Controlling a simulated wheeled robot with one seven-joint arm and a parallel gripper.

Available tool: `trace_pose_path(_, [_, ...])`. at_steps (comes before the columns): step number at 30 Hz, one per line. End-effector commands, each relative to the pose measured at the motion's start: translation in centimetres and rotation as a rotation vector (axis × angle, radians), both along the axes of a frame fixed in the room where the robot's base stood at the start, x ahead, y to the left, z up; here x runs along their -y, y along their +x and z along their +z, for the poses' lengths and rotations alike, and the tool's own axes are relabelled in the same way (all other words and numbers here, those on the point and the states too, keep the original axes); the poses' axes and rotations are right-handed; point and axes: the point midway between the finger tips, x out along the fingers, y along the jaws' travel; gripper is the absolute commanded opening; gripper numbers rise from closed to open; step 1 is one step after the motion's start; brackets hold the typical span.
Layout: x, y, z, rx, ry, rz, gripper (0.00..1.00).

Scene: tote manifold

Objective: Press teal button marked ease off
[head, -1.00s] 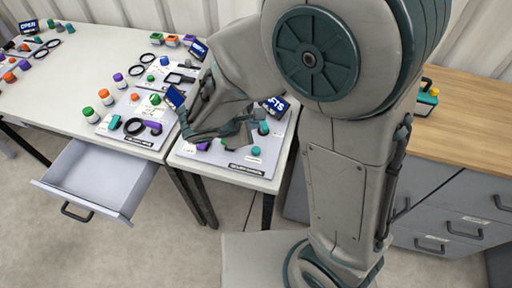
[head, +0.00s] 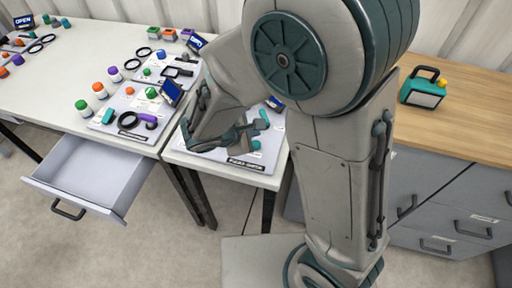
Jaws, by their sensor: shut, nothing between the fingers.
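A grey panel board (head: 246,166) with a dark label on its front edge lies on the near right table. On its right side is a small teal button (head: 256,145); its marking is too small to read. Another teal piece (head: 263,114) shows farther back on the board, by a blue sign. My gripper (head: 256,127) is low over this board, shut and empty, pointing right. It is just behind the small teal button in the picture; I cannot tell whether it touches anything. My gripper and arm hide much of the board.
To the left, another board (head: 104,127) holds several knobs, a black ring and a purple handle. An open drawer (head: 92,176) juts out below the left table. A teal lantern-like object (head: 423,92) stands on the wooden cabinet top (head: 465,115) at right.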

Motion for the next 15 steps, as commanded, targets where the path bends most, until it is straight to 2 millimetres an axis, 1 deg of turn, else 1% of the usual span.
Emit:
trace_pose_path(1, [0.0,0.0,-1.2,0.002,0.001,-0.001,0.00])
trace_pose_path(4, [0.0,0.1,-1.9,0.002,0.001,-0.001,0.00])
trace_pose_path(8, [0.0,0.1,-2.2,0.002,0.001,-0.001,0.00])
trace_pose_path(15, [0.0,0.1,-2.1,0.002,0.001,-0.001,0.00])
